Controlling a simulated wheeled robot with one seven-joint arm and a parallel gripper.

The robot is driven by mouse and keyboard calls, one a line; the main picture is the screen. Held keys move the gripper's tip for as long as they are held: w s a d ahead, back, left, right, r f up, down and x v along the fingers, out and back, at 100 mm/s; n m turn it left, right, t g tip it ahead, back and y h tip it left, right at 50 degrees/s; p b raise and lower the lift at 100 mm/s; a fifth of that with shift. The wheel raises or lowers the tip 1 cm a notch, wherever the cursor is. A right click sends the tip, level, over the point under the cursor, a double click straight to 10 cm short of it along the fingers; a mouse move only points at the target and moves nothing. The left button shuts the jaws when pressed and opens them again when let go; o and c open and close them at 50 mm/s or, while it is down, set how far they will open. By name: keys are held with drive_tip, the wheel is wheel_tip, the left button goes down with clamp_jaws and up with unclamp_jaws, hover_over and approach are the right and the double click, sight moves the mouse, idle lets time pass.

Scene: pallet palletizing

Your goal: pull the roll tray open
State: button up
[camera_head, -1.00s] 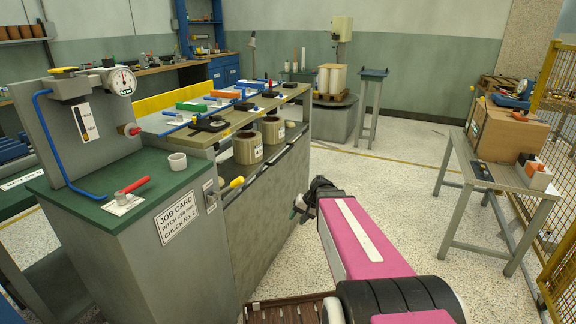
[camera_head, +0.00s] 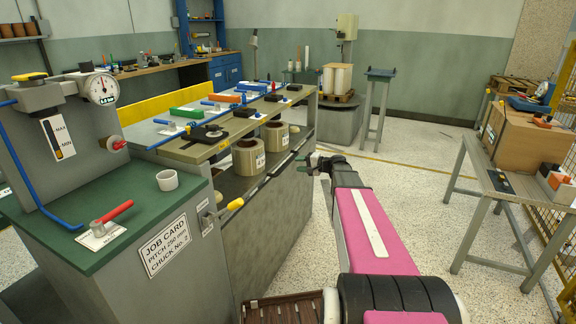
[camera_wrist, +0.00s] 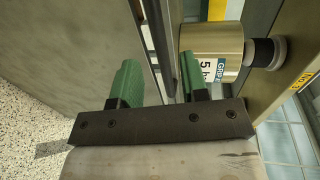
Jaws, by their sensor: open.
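My gripper (camera_head: 308,163) is at the bench's open front, near the far end of the tray. In the wrist view its two green fingers (camera_wrist: 160,88) are apart, and the bar shows between them. Nothing is held. I cannot tell whether either finger touches the bar.
The bench top (camera_head: 205,150) overhangs the tray and carries coloured blocks and dark fixtures. A green-topped cabinet (camera_head: 140,195) with a gauge stands at the near left. A grey table (camera_head: 500,185) with a box stands on the right.

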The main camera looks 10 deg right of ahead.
sight(288, 164)
drive_tip(key=x, duration=0.6)
drive_tip(key=shift+a, duration=0.2)
clamp_jaws()
